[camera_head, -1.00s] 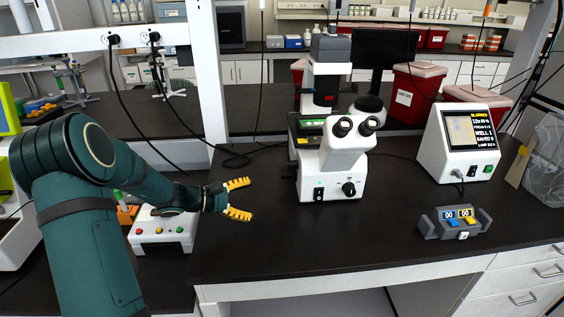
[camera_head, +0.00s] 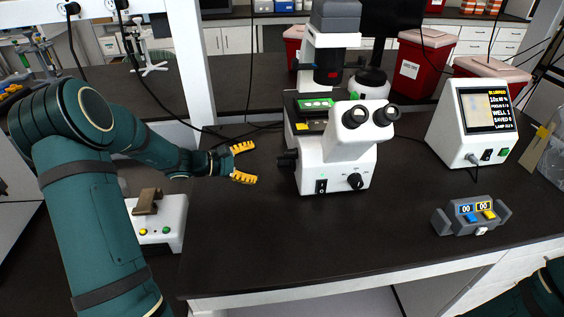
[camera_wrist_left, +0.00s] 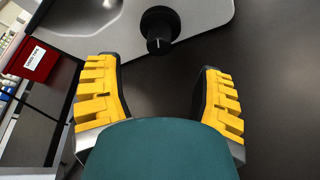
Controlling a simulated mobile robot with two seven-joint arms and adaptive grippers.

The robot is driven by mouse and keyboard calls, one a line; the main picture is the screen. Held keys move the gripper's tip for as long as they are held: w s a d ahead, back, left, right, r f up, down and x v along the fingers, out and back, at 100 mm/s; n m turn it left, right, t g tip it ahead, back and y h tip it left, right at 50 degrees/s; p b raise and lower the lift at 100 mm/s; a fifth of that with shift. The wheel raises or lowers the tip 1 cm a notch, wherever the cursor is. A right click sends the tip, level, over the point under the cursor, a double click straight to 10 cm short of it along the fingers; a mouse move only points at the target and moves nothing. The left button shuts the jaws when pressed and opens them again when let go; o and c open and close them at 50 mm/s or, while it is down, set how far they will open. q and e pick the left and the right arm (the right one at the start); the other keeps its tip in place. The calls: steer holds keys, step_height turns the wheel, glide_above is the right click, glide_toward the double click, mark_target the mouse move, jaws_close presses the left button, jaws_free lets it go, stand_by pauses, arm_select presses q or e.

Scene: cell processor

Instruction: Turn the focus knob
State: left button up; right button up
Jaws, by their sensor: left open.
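The white microscope (camera_head: 340,165) stands on the dark bench in the head view. A stepped black knob (camera_head: 288,160) sticks out of its left side. A second black knob (camera_head: 355,181) is on its front. My left gripper (camera_head: 245,162) is open and empty, left of the microscope, its fingers pointing toward the side knob with a gap between. In the left wrist view, a black stepped knob with a white mark (camera_wrist_left: 160,28) lies ahead, between and beyond the two yellow fingers (camera_wrist_left: 162,92). Nothing touches it. My right gripper is out of view; part of my right arm shows at lower right.
A white box with colored buttons (camera_head: 160,222) sits at left under my left arm. A display unit (camera_head: 475,130) and a small grey controller (camera_head: 472,215) stand to the right. Cables (camera_head: 250,132) run behind the gripper. The bench front is clear.

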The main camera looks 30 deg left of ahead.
mark_target(282, 162)
arm_select(q)
steer(key=x, duration=0.9)
steer(key=shift+w+d+f+b, duration=0.15)
steer(key=shift+w+b, duration=0.15)
steer(key=shift+b, duration=0.1)
jaws_close()
